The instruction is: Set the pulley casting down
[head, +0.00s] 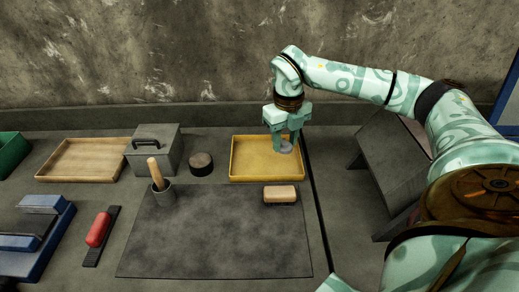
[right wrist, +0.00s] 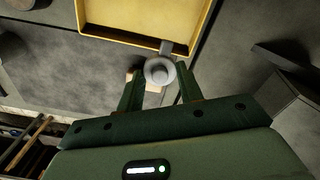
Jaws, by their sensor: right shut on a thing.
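The pulley casting (head: 286,149) is a small grey round piece. It is held between the fingertips of my right gripper (head: 286,141), which points down over the right part of the yellow tray (head: 267,180). In the right wrist view the casting (right wrist: 159,71) shows as a grey disc with a round boss and a short stub, between the two dark green fingers. The stub overlaps the wall of the tray (right wrist: 120,40) there. I cannot tell how far the casting is above the tray floor. My left gripper is not in view.
A wooden-backed brush (head: 280,194) lies on the dark mat (head: 215,240) just in front of the tray. A dark round puck (head: 201,163) and a grey handled box (head: 153,153) stand to its left. A slanted dark stand (head: 392,165) is to the right.

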